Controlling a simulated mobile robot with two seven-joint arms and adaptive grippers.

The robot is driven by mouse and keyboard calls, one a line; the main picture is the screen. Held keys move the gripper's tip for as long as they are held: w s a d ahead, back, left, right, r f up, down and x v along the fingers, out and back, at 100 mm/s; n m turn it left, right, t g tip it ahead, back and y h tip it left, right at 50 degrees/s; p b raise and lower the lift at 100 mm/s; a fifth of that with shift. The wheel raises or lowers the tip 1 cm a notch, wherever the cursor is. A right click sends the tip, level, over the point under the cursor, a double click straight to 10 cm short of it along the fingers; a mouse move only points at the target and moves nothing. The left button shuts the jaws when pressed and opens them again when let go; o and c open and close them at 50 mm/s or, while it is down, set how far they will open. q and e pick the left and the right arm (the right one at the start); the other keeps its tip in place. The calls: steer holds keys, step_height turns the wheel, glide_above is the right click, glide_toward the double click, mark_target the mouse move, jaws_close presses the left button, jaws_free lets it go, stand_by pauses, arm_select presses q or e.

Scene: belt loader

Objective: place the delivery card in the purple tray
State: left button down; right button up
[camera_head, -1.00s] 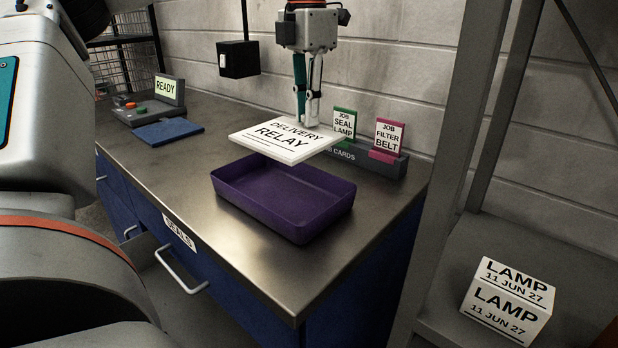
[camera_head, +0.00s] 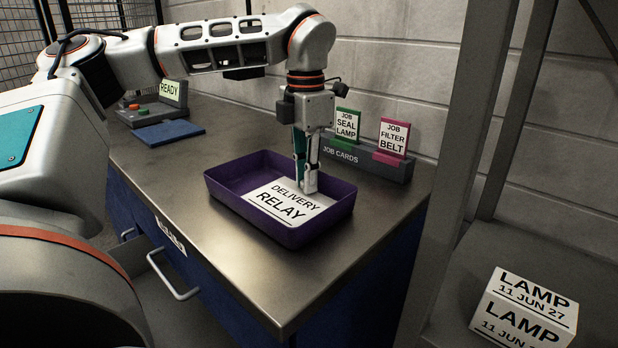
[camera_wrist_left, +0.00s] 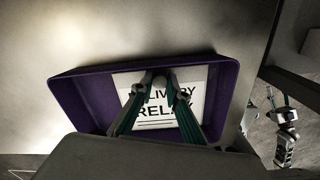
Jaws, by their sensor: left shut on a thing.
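The white delivery card (camera_head: 286,207), printed "DELIVERY RELAY", lies inside the purple tray (camera_head: 236,203) in the head view, toward its right part. The tray stands on the metal bench top. My left gripper (camera_head: 305,188) reaches down from above and is shut on the card's far edge. In the left wrist view the card (camera_wrist_left: 155,122) shows between the fingers (camera_wrist_left: 160,84), within the walls of the tray (camera_wrist_left: 150,64). I cannot tell whether the card rests fully flat on the tray floor. My right gripper does not show in the head view.
A job card holder (camera_head: 365,160) with two cards stands behind the tray at the right. A blue pad (camera_head: 168,133) and a console (camera_head: 150,104) reading "READY" are at the back left. A lamp box (camera_head: 525,308) is on a shelf at right. A drawer (camera_head: 170,262) below is open.

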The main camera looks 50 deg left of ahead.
arm_select(q)
steer(key=shift+r, duration=0.15)
steer(key=c, duration=2)
jaws_free()
steer(key=shift+o, duration=0.2)
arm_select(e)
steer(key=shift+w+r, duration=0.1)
arm_select(q)
steer(key=shift+r, duration=0.15)
step_height(320, 180, up, 12)
steer(key=p, duration=0.2)
steer(key=shift+p, duration=0.3)
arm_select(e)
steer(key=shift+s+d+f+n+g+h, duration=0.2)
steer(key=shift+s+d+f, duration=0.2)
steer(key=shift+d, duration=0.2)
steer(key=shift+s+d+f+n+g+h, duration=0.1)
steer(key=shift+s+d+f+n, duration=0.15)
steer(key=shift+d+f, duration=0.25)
